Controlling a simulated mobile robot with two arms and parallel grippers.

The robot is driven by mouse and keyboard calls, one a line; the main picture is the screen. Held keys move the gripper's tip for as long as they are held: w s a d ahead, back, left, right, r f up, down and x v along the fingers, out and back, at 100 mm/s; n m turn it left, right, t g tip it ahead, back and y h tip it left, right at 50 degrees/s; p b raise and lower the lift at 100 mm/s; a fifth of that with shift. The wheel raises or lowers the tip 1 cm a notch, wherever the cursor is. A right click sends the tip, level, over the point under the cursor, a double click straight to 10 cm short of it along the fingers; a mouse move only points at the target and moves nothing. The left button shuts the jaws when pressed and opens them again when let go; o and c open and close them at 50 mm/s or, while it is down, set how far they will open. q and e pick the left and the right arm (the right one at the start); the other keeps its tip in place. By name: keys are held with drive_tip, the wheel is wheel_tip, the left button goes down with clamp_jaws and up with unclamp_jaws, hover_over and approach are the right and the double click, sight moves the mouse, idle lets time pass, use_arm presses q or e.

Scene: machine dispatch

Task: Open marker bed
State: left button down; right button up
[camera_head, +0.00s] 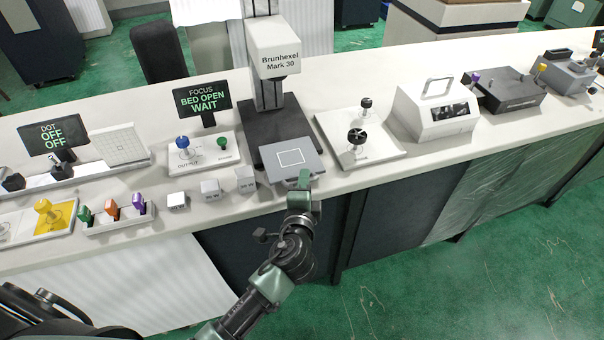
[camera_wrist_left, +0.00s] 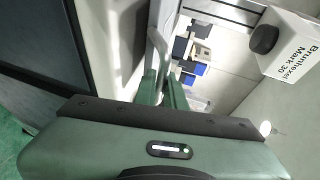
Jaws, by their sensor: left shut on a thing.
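The marker, a white head labelled Brunhexel Mark 30 (camera_head: 273,49) on a dark column, stands on the bench in the head view. Its label also shows in the wrist view (camera_wrist_left: 294,50). The marker bed (camera_head: 290,158), a grey plate with a white square outline, sticks out in front of the dark base toward the bench's front edge. My left gripper (camera_head: 304,180) is at the bed's front edge. In the left wrist view its green fingers (camera_wrist_left: 163,88) are shut on a pale bar, the bed handle (camera_wrist_left: 156,45). The grip partly hides the handle. My right gripper is not seen.
A display (camera_head: 202,100) left of the marker reads FOCUS, BED OPEN, WAIT. Several small grey blocks (camera_head: 210,188) stand left of the bed. A white panel with black knobs (camera_head: 358,138) is to the right. Green floor is free in front of the bench.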

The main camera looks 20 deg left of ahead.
use_arm(q)
drive_tip(key=shift+s+d+f, duration=0.15)
drive_tip(key=shift+s+d, duration=0.6)
drive_tip(key=shift+s, duration=0.3)
drive_tip(key=c, duration=1.8)
unclamp_jaws()
drive_tip(key=shift+o, duration=0.2)
drive_tip(key=b+v, duration=0.1)
drive_tip(key=v, duration=0.7)
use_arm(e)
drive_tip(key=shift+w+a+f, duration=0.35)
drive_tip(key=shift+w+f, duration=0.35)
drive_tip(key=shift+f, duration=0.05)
use_arm(q)
drive_tip(key=shift+d, duration=0.1)
